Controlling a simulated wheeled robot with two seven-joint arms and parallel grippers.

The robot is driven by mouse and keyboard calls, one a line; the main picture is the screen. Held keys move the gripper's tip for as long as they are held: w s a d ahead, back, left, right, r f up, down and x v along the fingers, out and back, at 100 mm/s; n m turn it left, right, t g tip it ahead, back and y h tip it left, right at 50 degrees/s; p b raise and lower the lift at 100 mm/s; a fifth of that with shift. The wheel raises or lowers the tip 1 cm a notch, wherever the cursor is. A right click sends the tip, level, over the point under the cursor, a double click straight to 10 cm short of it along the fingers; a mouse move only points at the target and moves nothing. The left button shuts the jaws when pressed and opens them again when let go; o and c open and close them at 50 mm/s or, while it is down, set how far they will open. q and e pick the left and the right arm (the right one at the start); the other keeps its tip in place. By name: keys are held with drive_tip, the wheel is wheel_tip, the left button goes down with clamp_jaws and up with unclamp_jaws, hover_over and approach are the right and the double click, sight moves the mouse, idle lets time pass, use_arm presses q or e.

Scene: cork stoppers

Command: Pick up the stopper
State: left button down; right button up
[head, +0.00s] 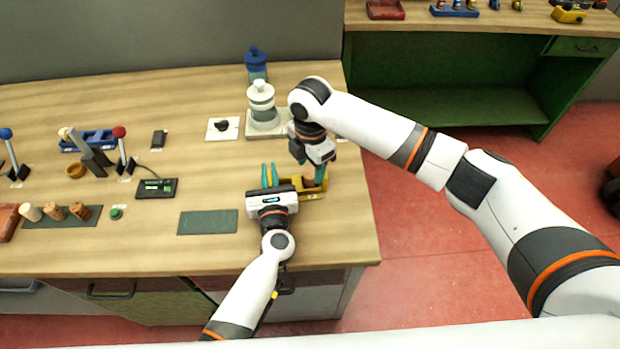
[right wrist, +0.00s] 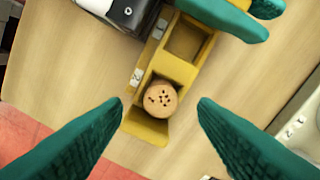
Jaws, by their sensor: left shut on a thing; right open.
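A round cork stopper (right wrist: 161,98) with dark specks on its top stands in the end compartment of a yellow holder (right wrist: 150,129). In the head view, the stopper (head: 309,178) is partly hidden by my right gripper (head: 313,172). That gripper is open above it; in the right wrist view its teal fingers (right wrist: 160,106) are on either side of the stopper, apart from it. My left gripper (head: 270,174) is at the left end of the yellow holder (head: 311,195), and seems shut on it. The exact contact is hidden.
A dark green mat (head: 207,222) lies to the left. The table's right edge is close to the holder.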

sight(310, 174)
drive_tip(key=shift+f, duration=1.3)
drive_tip(key=c, duration=1)
drive_tip(key=shift+r, duration=0.15)
wheel_tip(310, 174, up, 10)
drive_tip(key=shift+f, duration=0.1)
use_arm(q)
drive_tip(key=c, duration=1.4)
unclamp_jaws()
drive_tip(key=shift+o, duration=0.2)
